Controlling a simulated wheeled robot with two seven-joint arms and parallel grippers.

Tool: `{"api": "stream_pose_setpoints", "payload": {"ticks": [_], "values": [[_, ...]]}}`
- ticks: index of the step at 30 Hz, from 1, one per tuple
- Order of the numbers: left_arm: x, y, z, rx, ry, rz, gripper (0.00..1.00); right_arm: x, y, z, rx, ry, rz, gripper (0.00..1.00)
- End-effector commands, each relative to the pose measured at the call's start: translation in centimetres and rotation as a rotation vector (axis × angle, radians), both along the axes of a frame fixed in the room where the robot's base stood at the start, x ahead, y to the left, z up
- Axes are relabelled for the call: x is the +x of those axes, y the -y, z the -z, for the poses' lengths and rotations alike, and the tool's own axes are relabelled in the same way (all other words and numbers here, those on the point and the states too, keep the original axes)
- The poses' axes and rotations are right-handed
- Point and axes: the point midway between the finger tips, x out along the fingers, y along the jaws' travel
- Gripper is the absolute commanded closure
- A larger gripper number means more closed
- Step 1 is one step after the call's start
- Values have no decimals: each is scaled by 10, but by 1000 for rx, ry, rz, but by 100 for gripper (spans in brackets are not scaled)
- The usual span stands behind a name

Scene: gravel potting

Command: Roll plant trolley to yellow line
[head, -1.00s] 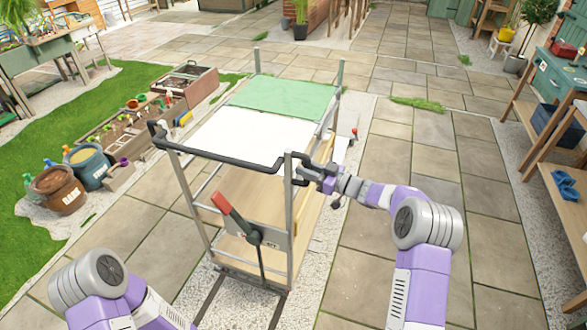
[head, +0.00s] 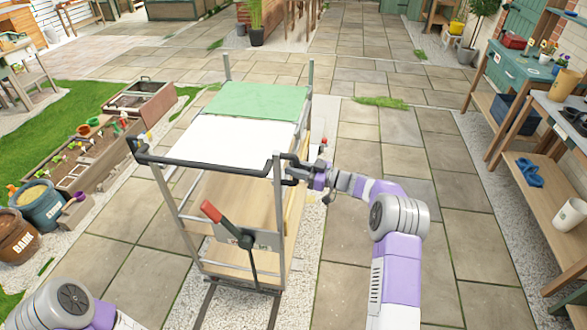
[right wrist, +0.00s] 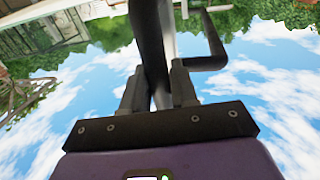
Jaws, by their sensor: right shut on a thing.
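The plant trolley (head: 231,135) stands upright in the middle of the head view, with a white and a green panel on top and a wooden board lower down. A dark push handle (head: 205,164) runs along its near side. My right gripper (head: 302,173) is shut on the right end of this handle; the right wrist view shows both fingers (right wrist: 160,88) around a dark bar. A red-handled lever (head: 228,225) on the near end tilts left. Of my left arm only a link shows at bottom left; its gripper is out of view. I see no yellow line.
Dark rails (head: 238,306) on pale gravel show under the trolley's near end. Wooden planter boxes (head: 92,160) and pots, one marked BARK (head: 17,238), stand to the left. Benches (head: 540,190) line the right side. The paving (head: 400,150) between trolley and benches is clear.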

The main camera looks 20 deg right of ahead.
Motion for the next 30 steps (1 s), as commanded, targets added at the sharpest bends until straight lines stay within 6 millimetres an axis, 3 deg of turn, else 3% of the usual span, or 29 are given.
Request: {"api": "stream_pose_setpoints", "payload": {"ticks": [7,8,11,21,30], "values": [[0,0,0,0,0,0,54,0,0,0,1,-1,-1,100],[0,0,0,0,0,0,54,0,0,0,1,-1,-1,70],[0,0,0,0,0,0,54,0,-1,0,1,-1,-1,55],[0,0,0,0,0,0,54,-2,3,0,-1,-1,1,54],[0,0,-2,0,0,0,54,-34,37,0,0,-1,3,54]]}}
